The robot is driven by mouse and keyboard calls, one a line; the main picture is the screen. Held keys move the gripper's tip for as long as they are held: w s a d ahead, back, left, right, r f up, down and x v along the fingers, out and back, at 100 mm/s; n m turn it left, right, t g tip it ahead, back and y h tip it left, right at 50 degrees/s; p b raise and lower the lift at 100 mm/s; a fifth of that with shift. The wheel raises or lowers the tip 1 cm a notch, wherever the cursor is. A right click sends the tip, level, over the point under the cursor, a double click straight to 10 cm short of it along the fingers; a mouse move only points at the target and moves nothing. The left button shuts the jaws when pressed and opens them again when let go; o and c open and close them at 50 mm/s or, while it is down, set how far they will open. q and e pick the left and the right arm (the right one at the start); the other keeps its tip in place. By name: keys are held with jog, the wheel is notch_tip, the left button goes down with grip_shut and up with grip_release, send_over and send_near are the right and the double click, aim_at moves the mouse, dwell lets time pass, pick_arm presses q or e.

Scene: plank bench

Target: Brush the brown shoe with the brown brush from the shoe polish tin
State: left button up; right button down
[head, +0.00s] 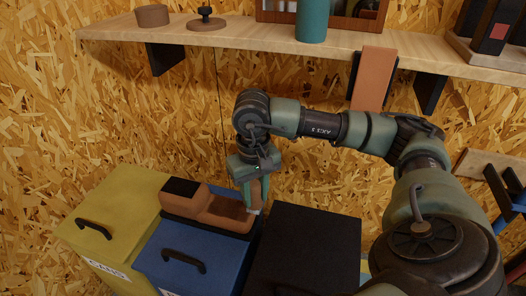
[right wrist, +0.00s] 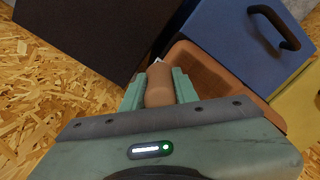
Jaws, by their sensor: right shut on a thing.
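The brown shoe (head: 205,211), a blocky shape with a black top at its left end, lies across the back of the blue box. Its right end shows as a rimmed brown shape in the right wrist view (right wrist: 205,72). My right gripper (head: 256,205) points down at the shoe's right end, shut on the brown brush (right wrist: 159,86). The brush's rounded brown handle sits between the fingers; its far end is mostly hidden, and I cannot tell whether it touches the shoe. A round brown tin (head: 152,16), possibly the polish tin, stands on the shelf. My left gripper is out of view.
A yellow box (head: 117,205), the blue box (head: 190,255) and a black box (head: 308,245) stand side by side. The wooden shelf (head: 240,38) above holds a dark knobbed object (head: 206,20) and a teal cylinder (head: 312,20). A brown strap-like piece (head: 373,78) hangs from its edge.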

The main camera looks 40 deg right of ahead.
jog(key=shift+w+a, duration=0.9)
jog(key=shift+a, duration=0.1)
